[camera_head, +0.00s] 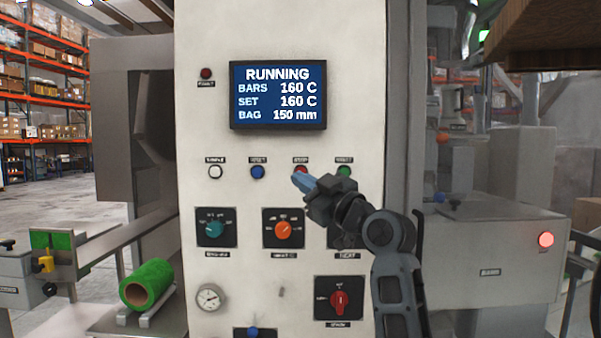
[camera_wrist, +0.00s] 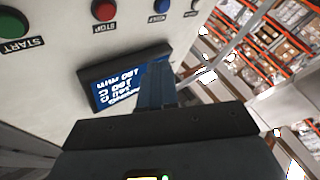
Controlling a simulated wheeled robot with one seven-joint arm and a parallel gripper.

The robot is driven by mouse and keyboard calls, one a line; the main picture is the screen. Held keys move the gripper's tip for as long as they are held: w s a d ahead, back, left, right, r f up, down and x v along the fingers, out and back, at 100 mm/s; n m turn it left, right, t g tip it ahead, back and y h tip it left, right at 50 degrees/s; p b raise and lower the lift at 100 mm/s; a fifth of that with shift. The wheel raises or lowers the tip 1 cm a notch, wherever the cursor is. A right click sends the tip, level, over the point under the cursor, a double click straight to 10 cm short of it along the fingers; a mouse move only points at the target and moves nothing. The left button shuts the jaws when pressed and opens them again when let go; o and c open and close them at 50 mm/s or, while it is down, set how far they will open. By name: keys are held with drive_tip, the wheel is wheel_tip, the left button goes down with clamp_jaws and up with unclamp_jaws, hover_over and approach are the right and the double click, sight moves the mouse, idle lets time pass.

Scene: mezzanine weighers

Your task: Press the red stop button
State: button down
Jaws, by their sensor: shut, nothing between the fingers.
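The red stop button (camera_head: 301,169) sits in the row of buttons on the pale machine panel, and its lower part is hidden behind my fingers in the head view. In the wrist view the red button (camera_wrist: 104,10), labelled STOP, lies at the top edge, up and left of my fingertips. My gripper (camera_head: 297,178) has its blue fingers shut with nothing between them, and they overlap the button's lower edge in the head view. In the wrist view my gripper (camera_wrist: 156,68) lies in front of the screen's end. I cannot tell whether the fingers touch the panel.
The screen (camera_head: 278,95) reads RUNNING. A white button (camera_head: 215,172) and blue button (camera_head: 257,172) sit left of the red one, a green button (camera_head: 344,171) right. Knobs, including an orange one (camera_head: 283,230), lie below.

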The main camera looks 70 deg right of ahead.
drive_tip(key=shift+d+r, duration=0.1)
drive_tip(key=shift+d, duration=0.05)
drive_tip(key=w+d+b, duration=0.2)
drive_tip(key=w+d, duration=0.1)
drive_tip(key=d, duration=0.5)
drive_tip(key=shift+w, duration=0.15)
idle(0.3)
idle(2.0)
drive_tip(key=shift+w+d+b, duration=0.2)
drive_tip(key=shift+d+b, duration=0.15)
drive_tip(key=shift+w+d+b, duration=0.15)
drive_tip(key=shift+d+b, duration=0.2)
drive_tip(key=shift+d, duration=0.05)
idle(0.7)
drive_tip(key=shift+a, duration=0.1)
drive_tip(key=shift+s+a, duration=0.35)
drive_tip(key=shift+a, duration=0.35)
